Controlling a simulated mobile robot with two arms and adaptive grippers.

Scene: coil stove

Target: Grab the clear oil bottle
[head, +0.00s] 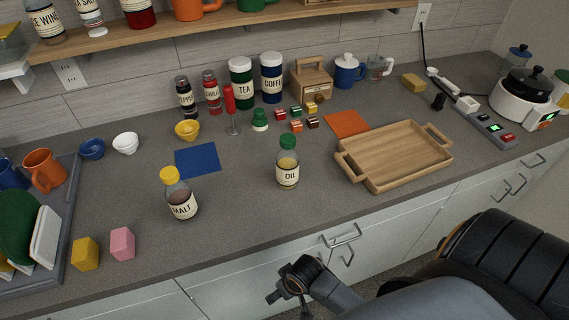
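The clear oil bottle (288,168) stands upright on the grey counter, left of the wooden tray. It has a green cap, pale yellow contents and a white label reading OIL. Nothing touches it. One dark gripper (281,297) shows at the bottom middle, in front of the cabinet doors and below the counter's front edge. Its arm comes in from the lower right, so it is my right one. It is apart from the bottle, and its fingers are too small and dark to read. My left gripper is not in view.
A malt bottle (179,194) with a yellow cap stands left of the oil bottle. A wooden tray (428,160) lies to its right. A blue mat (198,160) and small coloured blocks lie behind. The counter directly in front of the oil bottle is clear.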

